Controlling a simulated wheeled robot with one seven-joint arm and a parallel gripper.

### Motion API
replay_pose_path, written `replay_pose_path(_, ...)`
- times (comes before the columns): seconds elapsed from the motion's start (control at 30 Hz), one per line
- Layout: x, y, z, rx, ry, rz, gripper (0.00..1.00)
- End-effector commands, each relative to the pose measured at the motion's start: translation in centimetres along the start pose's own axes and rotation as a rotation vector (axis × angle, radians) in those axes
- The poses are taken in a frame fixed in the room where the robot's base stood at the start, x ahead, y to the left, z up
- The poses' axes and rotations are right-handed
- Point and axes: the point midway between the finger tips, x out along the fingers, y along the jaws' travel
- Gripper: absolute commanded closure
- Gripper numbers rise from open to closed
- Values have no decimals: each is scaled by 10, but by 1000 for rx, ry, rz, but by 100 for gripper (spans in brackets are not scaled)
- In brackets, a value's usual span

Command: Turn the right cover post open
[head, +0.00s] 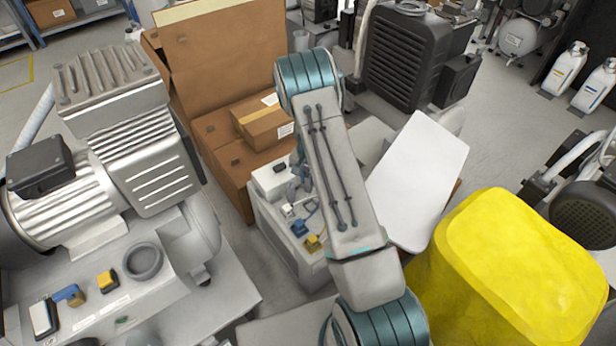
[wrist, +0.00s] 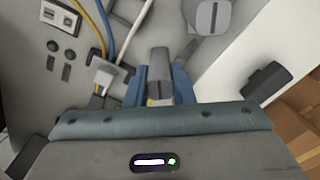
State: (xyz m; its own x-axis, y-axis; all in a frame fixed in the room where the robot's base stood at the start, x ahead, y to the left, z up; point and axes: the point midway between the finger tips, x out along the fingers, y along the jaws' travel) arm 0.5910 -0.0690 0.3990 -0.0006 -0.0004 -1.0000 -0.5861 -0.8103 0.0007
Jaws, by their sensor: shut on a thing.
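In the wrist view, my gripper (wrist: 160,92) has its two blue fingers on either side of a grey upright post (wrist: 158,62), shut on it. I take this to be the right cover post; its lower part is hidden between the fingers. It stands against a grey machine panel (wrist: 125,20). In the head view, the compressor unit (head: 285,235) with small switches is at the centre, and my arm hides the gripper and post there. A white tilted panel (head: 418,180) is to the right of my arm.
In the wrist view, a round grey knob (wrist: 212,16) and a black block (wrist: 268,82) lie to the right. Cables and a socket plate (wrist: 62,16) lie to the left. In the head view, cardboard boxes (head: 225,140), a large motor (head: 75,195) and a yellow-covered object (head: 515,265) stand close by.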

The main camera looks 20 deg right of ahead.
Motion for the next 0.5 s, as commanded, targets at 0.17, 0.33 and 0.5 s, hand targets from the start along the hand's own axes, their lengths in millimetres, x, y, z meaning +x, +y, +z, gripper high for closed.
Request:
replay_pose_path(0.17, 0, 0, 0, 25, -1, 1, 100)
replay_pose_path(0.33, 0, 0, 0, 31, 0, 1, 100)
replay_pose_path(0.5, 0, 0, 0, 30, 0, 0, 100)
